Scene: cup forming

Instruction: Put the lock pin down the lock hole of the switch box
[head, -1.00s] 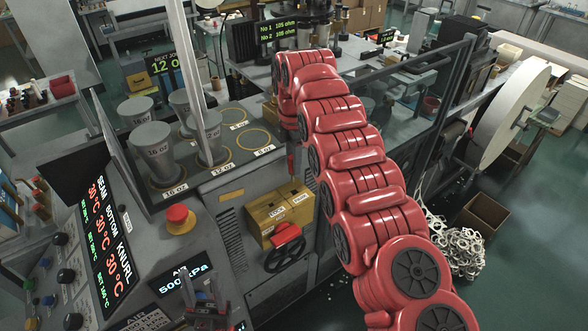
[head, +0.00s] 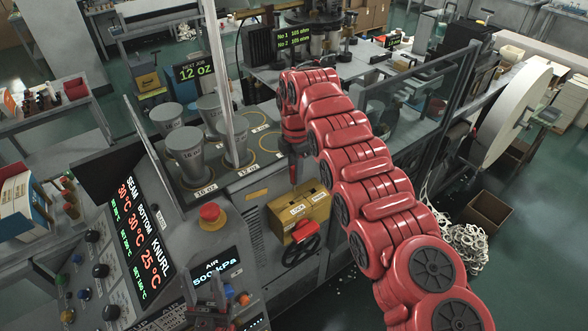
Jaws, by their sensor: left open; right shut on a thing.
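The yellow switch box (head: 312,211) is on the front of the grey machine, with small white labels on it. A red handle (head: 305,231) sticks out below its labels. My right gripper (head: 293,161) points down above the box, at the end of the red arm. It is shut on the thin red lock pin (head: 293,176), which hangs roughly upright over the top of the box. I cannot tell whether the pin's tip touches the box; the lock hole is too small to make out. My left gripper (head: 205,304) is open at the bottom edge, in front of the control panel.
A black handwheel (head: 301,250) sits under the box. A red stop button (head: 211,212) and the control panel (head: 125,235) are to the left. Grey cups (head: 187,152) stand on the machine top. A glass guard (head: 430,110) stands behind my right arm.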

